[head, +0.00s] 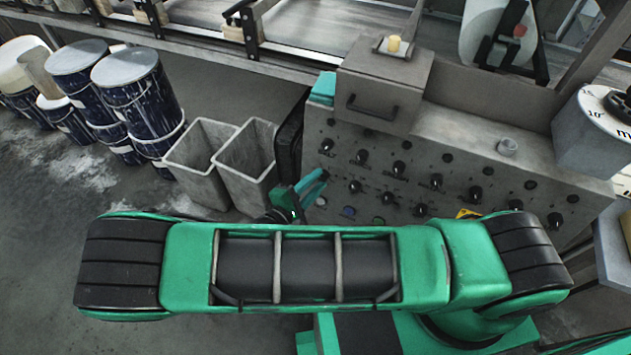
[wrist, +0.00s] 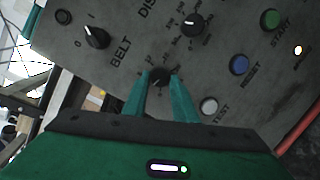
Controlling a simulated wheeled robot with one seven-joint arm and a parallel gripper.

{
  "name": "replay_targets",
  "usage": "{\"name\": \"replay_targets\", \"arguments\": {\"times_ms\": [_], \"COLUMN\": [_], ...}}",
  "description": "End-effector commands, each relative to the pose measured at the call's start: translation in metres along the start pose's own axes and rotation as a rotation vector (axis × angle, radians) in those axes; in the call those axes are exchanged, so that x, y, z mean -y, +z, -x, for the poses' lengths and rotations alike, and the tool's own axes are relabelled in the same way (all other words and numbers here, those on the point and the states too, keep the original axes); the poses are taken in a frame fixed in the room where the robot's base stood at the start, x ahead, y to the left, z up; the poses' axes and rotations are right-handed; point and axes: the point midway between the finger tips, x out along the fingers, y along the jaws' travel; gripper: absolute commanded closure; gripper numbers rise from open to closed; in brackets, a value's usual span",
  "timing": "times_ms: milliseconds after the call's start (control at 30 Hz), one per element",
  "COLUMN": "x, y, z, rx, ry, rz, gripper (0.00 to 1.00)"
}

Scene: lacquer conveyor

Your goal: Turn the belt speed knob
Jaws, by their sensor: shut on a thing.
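In the wrist view, my gripper (wrist: 160,82) has its two green fingers closed on either side of a small black knob (wrist: 159,75). Scale marks show around this knob, and the printed word BELT is beside it. Any label of its own is hidden by the fingers. A black 0–1 switch (wrist: 96,37) is on the other side of the word BELT, upper left. In the head view, my gripper (head: 312,186) reaches the lower left part of the grey control panel (head: 440,165); the held knob cannot be made out there.
In the wrist view, another scaled knob (wrist: 191,24), a green START button (wrist: 270,19), a blue RESET button (wrist: 239,65) and a pale TEST button (wrist: 209,106) are nearby. Grey bins (head: 200,160) and paint drums (head: 135,85) stand left of the panel in the head view.

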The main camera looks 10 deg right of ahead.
Motion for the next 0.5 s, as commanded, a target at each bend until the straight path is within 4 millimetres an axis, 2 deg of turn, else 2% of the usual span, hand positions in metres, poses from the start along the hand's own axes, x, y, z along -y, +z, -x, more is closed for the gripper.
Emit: {"name": "replay_targets", "arguments": {"times_ms": [467,500], "x": [0.0017,0.0018], "y": [0.0009,0.001], "z": [-0.0007,-0.0008], "rx": [0.002,0.002], "ry": [-0.005,-0.006], "rz": [-0.008,-0.008], "gripper": [0.97,0.65]}}
